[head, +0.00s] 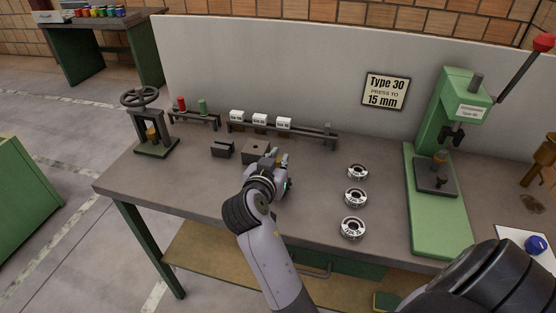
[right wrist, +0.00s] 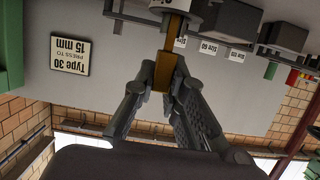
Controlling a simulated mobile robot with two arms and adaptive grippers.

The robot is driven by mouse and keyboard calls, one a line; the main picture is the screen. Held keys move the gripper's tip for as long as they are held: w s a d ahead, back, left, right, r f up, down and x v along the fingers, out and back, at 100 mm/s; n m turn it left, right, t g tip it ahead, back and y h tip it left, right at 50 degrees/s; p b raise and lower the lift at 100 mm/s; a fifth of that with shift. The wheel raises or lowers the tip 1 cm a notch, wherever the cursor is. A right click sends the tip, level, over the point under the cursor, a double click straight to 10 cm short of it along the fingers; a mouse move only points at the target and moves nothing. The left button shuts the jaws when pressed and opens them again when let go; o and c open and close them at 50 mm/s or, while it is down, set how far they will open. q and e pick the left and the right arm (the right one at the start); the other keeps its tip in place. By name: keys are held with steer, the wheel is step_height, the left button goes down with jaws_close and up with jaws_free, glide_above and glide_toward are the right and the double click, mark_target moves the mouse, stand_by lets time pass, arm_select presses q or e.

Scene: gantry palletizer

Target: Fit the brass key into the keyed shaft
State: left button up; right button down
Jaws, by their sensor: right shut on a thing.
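My right gripper (head: 275,163) is at the middle of the bench, close beside a dark block (head: 252,148). In the right wrist view, which is upside down, its fingers (right wrist: 168,72) are closed on a brass bar, the brass key (right wrist: 163,60). The key's far end reaches a pale grey round part (right wrist: 186,14) at the top edge, which looks like the shaft. I cannot tell whether the key is in a slot there or only in front of it. In the head view the gripper mostly hides the key. My left gripper is not in view.
A smaller dark block (head: 222,149) sits to the left. Behind is a low rack (head: 310,135) with white labels. Three silver rings, one here (head: 355,197), lie to the right, before a green press (head: 424,200). A handwheel press (head: 153,148) stands at left.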

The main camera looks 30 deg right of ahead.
steer(key=shift+s+a+f+b, duration=0.1)
steer(key=shift+a+f+b, duration=0.2)
steer(key=shift+f, duration=0.35)
steer(key=c, duration=1.6)
jaws_free()
steer(key=shift+o, duration=0.2)
